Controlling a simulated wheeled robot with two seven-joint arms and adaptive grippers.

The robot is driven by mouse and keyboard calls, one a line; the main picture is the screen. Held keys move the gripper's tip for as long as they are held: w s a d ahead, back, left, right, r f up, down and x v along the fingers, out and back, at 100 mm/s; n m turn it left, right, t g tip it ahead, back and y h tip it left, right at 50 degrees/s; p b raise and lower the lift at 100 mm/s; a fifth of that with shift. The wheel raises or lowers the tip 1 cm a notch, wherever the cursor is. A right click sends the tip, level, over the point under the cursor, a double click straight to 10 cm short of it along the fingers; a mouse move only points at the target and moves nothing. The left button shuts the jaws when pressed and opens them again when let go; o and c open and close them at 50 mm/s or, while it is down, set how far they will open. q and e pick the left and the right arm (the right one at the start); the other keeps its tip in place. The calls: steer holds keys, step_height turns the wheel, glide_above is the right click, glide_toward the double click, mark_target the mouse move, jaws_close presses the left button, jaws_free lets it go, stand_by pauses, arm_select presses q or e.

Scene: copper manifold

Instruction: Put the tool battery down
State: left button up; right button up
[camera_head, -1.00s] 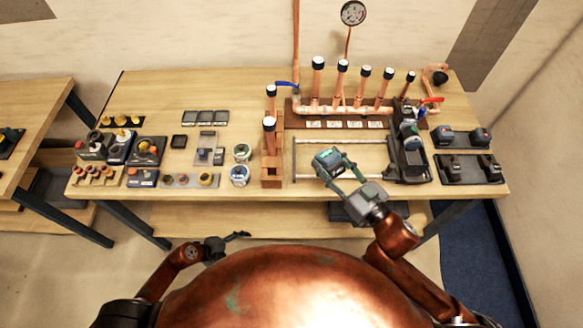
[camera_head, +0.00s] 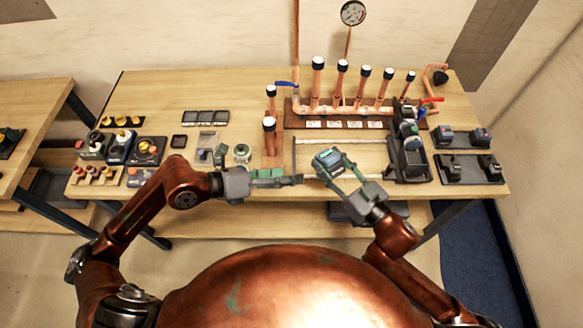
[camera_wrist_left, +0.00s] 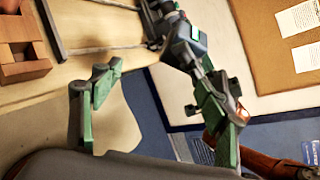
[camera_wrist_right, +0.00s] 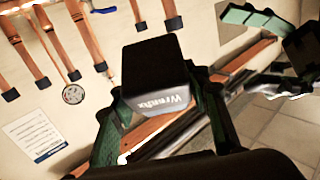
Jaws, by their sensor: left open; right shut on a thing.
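In the right wrist view the battery (camera_wrist_right: 160,75) sits between the green fingers, with white lettering facing the camera. My left gripper (camera_head: 292,179) is open and empty, just left of the battery at the bench's front edge. Its spread fingers show in the left wrist view, with the battery (camera_wrist_left: 188,42) beyond the right one. I cannot tell whether left finger and battery touch.
A metal-rod frame (camera_head: 345,141) lies behind the battery. A black tool stand (camera_head: 408,165) is to its right, then a black rack (camera_head: 468,168) and two batteries (camera_head: 462,137). The copper manifold (camera_head: 345,108) stands behind. A wooden block (camera_head: 271,155) and a can (camera_head: 241,153) are left.

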mark_target(329, 163)
steer(key=shift+r, duration=0.1)
arm_select(q)
steer(key=w+d, duration=0.1)
steer(key=d, duration=0.3)
steer(key=w+d+m, duration=0.1)
steer(key=w+d, duration=0.1)
steer(key=d, duration=0.2)
steer(key=w+d+m, duration=0.1)
steer(key=w+d, duration=0.1)
steer(key=d, duration=0.2)
steer(key=shift+f+t+h, duration=0.1)
steer(key=shift+t+h, duration=0.2)
steer(key=shift+a, duration=0.1)
steer(key=shift+c, duration=0.7)
steer(key=c, duration=1.5)
steer(key=shift+o, duration=0.2)
arm_select(e)
steer(key=o, duration=1.3)
